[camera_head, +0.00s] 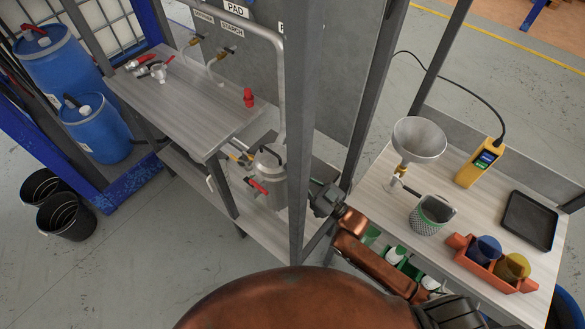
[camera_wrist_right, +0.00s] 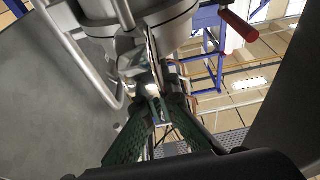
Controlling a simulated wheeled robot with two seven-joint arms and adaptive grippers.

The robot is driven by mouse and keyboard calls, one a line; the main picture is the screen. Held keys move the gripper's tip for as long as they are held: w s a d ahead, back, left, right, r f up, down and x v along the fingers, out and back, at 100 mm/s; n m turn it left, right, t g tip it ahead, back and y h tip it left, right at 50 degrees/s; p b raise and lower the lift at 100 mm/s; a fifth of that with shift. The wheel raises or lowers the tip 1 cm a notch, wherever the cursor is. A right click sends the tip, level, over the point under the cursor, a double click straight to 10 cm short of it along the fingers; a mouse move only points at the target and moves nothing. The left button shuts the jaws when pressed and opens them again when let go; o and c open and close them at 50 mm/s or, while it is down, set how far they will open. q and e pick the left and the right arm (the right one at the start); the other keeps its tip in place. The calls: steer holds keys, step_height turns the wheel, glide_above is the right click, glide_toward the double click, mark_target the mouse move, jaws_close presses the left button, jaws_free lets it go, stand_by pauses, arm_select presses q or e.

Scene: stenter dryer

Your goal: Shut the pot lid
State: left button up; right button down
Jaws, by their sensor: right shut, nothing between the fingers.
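The steel pot (camera_head: 270,190) stands on the lower shelf of the left bench, partly behind a grey post. Its lid (camera_head: 267,161) shows at the top, but I cannot tell whether it lies fully closed. My right gripper (camera_head: 318,186) is just right of the pot, partly hidden by the post. In the right wrist view the pot (camera_wrist_right: 165,22) fills the top, and my right gripper (camera_wrist_right: 158,100) has its green-padded fingers shut and empty near metal fittings on its side. Contact with them is unclear. My left gripper is out of view.
Upright grey posts (camera_head: 299,125) stand close to my right arm. A bent steel pipe (camera_head: 279,75) runs beside the pot. The right table holds a funnel (camera_head: 419,139), a mesh cup (camera_head: 431,215), a yellow meter (camera_head: 480,162) and a black tray (camera_head: 529,220).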

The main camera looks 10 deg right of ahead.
step_height(320, 180, up, 5)
steer(key=p, duration=0.4)
steer(key=b+v, duration=0.1)
steer(key=v, duration=0.9)
steer(key=shift+f, duration=0.5)
steer(key=shift+s, duration=0.1)
